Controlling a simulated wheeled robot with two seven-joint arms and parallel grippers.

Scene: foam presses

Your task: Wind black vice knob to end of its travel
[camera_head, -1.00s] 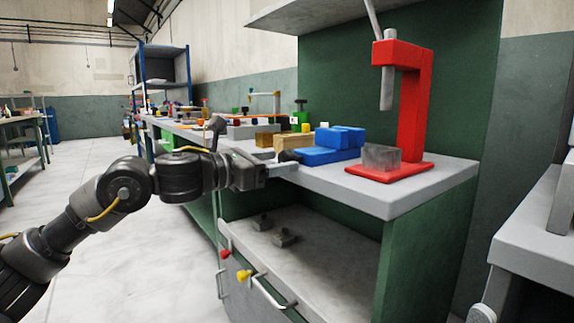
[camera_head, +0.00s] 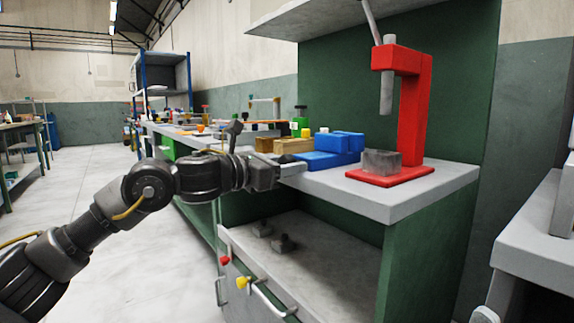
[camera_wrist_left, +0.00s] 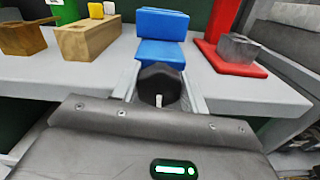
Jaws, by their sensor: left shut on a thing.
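The black vice knob (camera_wrist_left: 160,82) sits between the fingers of my left gripper in the left wrist view, at the near end of the blue vice (camera_wrist_left: 160,38). My left gripper (camera_head: 291,169) is shut on the knob at the front edge of the bench; its fingers hide the knob in the head view. The blue vice (camera_head: 328,148) rests on the grey bench top, with a stepped blue body. How far the knob is wound cannot be told. My right gripper is not in view.
A red press (camera_head: 412,120) with a grey block (camera_head: 381,163) on its base stands right of the vice. Wooden blocks (camera_head: 293,146) lie left of it. Below is an open shelf, with red and yellow knobs (camera_head: 243,282) at its front.

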